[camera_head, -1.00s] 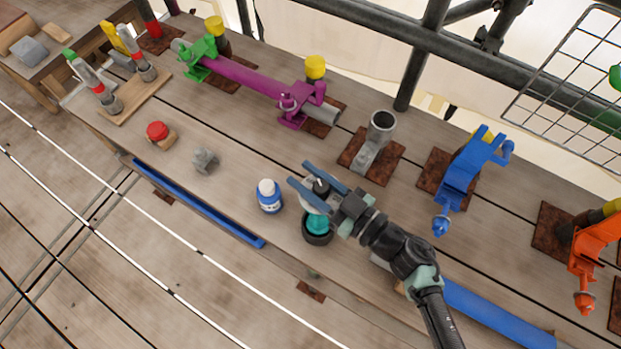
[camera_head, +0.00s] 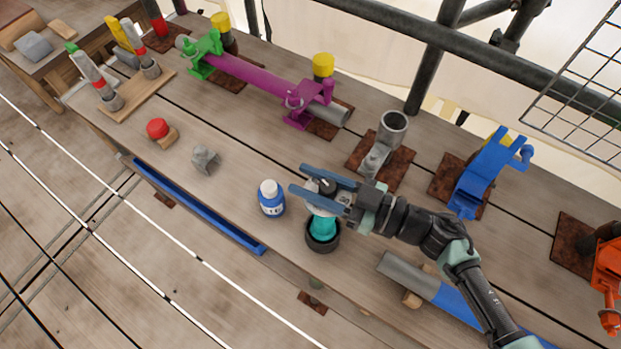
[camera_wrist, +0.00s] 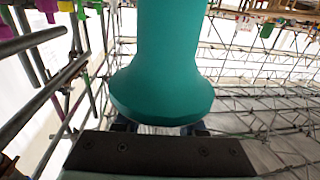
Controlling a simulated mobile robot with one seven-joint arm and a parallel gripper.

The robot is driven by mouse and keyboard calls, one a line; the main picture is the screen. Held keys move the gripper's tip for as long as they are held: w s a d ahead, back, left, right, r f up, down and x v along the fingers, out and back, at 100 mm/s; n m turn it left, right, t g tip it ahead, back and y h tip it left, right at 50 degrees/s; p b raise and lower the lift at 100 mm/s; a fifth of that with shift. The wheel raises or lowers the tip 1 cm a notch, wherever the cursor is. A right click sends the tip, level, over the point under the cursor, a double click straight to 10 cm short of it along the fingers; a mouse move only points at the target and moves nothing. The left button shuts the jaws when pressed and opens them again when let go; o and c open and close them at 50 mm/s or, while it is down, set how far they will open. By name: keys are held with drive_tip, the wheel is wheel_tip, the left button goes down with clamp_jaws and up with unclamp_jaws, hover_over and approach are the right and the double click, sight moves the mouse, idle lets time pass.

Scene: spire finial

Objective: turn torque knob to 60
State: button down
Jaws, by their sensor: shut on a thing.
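A teal tool (camera_head: 322,228) stands in a black round cup (camera_head: 323,246) near the front edge of the bench. A small grey-and-dark piece (camera_head: 327,186) at its top sits between the blue fingers of my gripper (camera_head: 318,186). I take this piece for the torque knob. My gripper is shut on it, reaching in from the right. In the wrist view the teal body (camera_wrist: 165,60) fills the middle, with a wide flared end (camera_wrist: 162,100) by the jaws. No scale or number on the knob is readable.
A blue-and-white bottle (camera_head: 271,198) stands close left of the cup. A grey pipe (camera_head: 410,275) lies to the right under my arm. A grey pipe stub on a rusty plate (camera_head: 395,170) is behind. A blue clamp (camera_head: 490,170) stands farther right.

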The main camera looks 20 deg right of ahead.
drive_tip(key=c, duration=0.5)
unclamp_jaws()
drive_tip(key=b+v, duration=0.4)
drive_tip(key=v, duration=0.9)
